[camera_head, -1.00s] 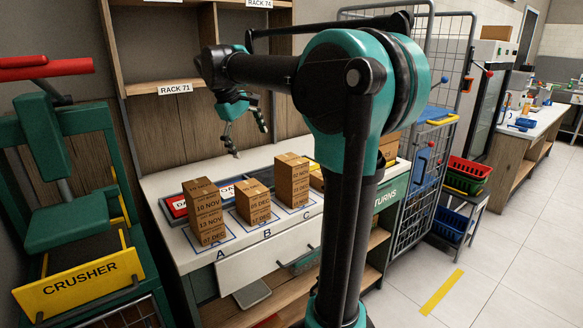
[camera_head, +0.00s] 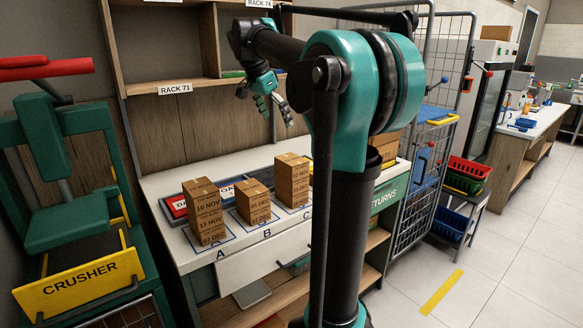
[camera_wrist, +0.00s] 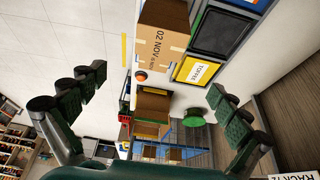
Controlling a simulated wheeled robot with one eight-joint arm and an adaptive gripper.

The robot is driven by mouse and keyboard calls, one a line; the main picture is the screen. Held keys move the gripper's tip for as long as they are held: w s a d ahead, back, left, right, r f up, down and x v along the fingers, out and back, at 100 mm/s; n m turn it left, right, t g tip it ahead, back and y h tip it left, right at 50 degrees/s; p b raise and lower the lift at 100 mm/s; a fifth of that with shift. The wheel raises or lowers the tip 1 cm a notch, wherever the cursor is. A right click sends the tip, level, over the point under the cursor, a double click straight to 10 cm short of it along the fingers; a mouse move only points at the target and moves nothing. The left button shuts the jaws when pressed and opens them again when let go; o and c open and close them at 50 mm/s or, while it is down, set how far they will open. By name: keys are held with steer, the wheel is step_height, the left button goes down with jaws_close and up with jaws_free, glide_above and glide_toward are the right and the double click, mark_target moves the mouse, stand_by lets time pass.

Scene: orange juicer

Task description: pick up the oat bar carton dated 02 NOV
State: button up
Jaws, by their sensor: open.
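A brown carton marked 02 NOV (camera_wrist: 165,45) shows in the wrist view, at upper middle, beyond my open fingers and apart from them. In the head view, carton stacks stand at A (camera_head: 208,212), B (camera_head: 254,203) and C (camera_head: 293,182); the small dates make it hard to tell which carton matches the one in the wrist view. My gripper (camera_head: 273,108) is open and empty above and behind the stacks, in front of the rack. Its spread fingers also show in the wrist view (camera_wrist: 155,103).
A wooden rack (camera_head: 150,60) stands behind the counter (camera_head: 160,183). A green crusher (camera_head: 70,190) is at the left. A wire cage (camera_head: 410,205) stands right of the counter, with red and blue crates (camera_head: 468,172) beside it. A yellow TOFFEE label (camera_wrist: 198,71) shows in the wrist view.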

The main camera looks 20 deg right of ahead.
glide_toward(291, 159)
steer(key=x, duration=0.5)
steer(key=shift+w+d+r, duration=0.1)
steer(key=shift+d+r, duration=0.05)
steer(key=shift+d, duration=0.1)
steer(key=shift+a+x, duration=0.15)
steer(key=shift+x, duration=1.3)
steer(key=shift+a+x, duration=0.1)
steer(key=shift+x, duration=1.4)
steer(key=c, duration=1.1)
steer(key=shift+o, duration=0.2)
